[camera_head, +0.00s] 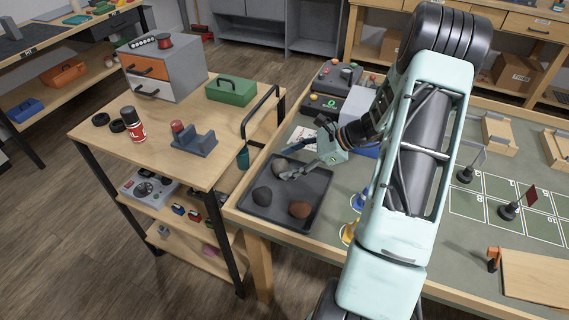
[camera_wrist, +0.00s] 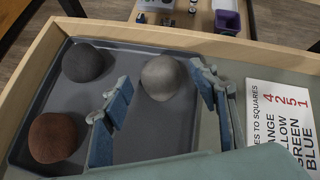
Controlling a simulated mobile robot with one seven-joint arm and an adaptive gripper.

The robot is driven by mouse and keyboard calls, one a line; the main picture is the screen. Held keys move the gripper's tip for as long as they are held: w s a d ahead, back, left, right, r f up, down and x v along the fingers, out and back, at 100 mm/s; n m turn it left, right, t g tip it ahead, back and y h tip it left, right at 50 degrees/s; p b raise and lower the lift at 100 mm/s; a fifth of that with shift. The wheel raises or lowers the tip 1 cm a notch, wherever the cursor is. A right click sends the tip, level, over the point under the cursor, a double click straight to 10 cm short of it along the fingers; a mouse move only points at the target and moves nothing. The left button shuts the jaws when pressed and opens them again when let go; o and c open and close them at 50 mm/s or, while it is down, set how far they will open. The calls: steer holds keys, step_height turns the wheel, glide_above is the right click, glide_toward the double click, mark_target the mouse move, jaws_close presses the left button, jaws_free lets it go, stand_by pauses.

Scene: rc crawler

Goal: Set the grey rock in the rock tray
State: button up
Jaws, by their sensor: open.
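The rock tray (camera_head: 290,224) is a shallow dark grey tray near the table's left corner; its floor also shows in the wrist view (camera_wrist: 130,148). The light grey rock (camera_wrist: 163,77) is within the tray's outline, near its far wall in the wrist view; it is partly visible in the head view (camera_head: 281,166). My gripper (camera_head: 297,172) is open at the tray, its fingers on either side of the grey rock. I see no clear finger contact. A black rock (camera_head: 262,196) and a reddish-brown rock (camera_head: 299,209) lie apart in the tray.
A printed card (camera_wrist: 284,125) lies beside the tray. Dark control boxes (camera_head: 338,88) stand behind it. Blue and yellow pieces (camera_head: 350,232) stand to its right, near my arm. A wooden cart (camera_head: 150,160) stands close on the left. A raised wooden rim (camera_wrist: 200,43) edges the table.

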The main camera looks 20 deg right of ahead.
steer(key=v, duration=1)
steer(key=shift+a, duration=0.1)
